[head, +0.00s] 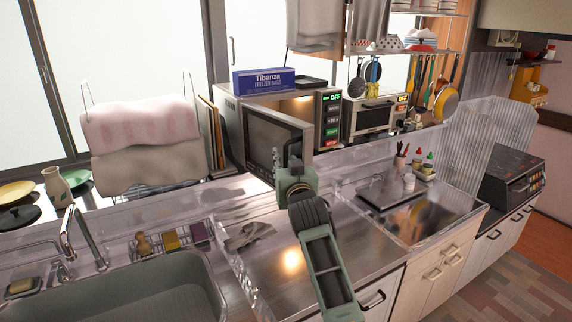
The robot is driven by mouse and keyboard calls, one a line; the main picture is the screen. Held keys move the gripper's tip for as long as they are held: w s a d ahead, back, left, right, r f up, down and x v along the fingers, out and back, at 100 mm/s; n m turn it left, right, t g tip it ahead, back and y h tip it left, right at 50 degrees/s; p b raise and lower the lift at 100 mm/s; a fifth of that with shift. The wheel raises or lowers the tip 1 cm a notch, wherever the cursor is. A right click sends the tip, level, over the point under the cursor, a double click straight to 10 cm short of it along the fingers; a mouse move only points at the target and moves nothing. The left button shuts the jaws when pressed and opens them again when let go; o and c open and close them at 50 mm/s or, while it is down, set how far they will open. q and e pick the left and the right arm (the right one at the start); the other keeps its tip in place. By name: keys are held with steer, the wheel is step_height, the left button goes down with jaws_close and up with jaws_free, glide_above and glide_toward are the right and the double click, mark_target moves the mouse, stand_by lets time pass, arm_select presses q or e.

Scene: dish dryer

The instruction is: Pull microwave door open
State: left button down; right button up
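The microwave (229,120) stands on the ledge behind the counter, with its lit control panel (332,118) on the right of its front. Its dark-windowed door (262,140) stands partly open, swung out toward me from the left side. A strip of the front shows above and behind the door's top edge. My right gripper (288,155) is at the door's front, near its free right edge, and overlaps it in the picture. Its fingers are small and dark against the door, so I cannot tell whether they are shut on it. My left gripper is not in view.
A blue freezer-bag box (263,80) lies on the microwave. A toaster oven (372,115) stands to its right. Hanging utensils are at the right.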

steer(key=shift+w+a, duration=0.1)
steer(key=shift+a, duration=0.1)
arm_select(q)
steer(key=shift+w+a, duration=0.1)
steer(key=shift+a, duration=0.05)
arm_select(e)
steer(key=s, duration=0.7)
steer(key=shift+s+d, duration=0.25)
steer(key=shift+d, duration=0.2)
